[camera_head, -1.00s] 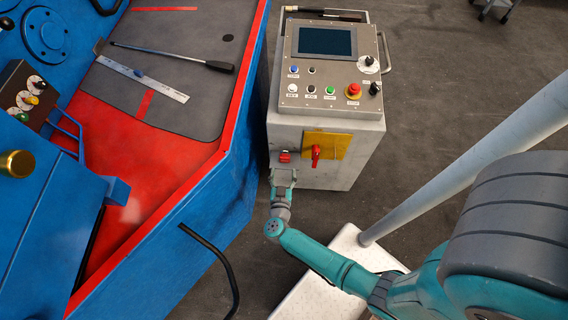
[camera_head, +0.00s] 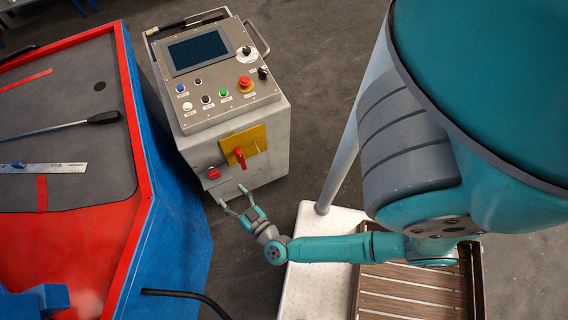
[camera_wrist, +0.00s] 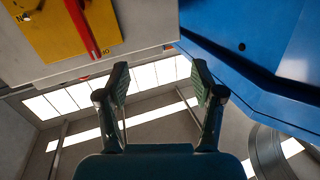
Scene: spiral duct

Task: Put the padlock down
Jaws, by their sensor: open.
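A small red piece that looks like the padlock (camera_head: 213,173) is at the front face of the control cabinet, left of the yellow plate (camera_head: 243,145). It is too small to tell how it is held there. A red switch handle (camera_head: 240,157) is on the yellow plate; it also shows in the wrist view (camera_wrist: 82,27). My gripper (camera_head: 231,196) is open and empty, below and slightly right of the red piece and apart from it.
The grey control cabinet (camera_head: 196,150) carries a screen and several buttons. A blue and red machine (camera_head: 150,215) stands close on the left, with a ruler (camera_head: 45,168) on its top. A slatted wooden crate (camera_head: 415,290) is at lower right. Grey floor is clear behind the cabinet.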

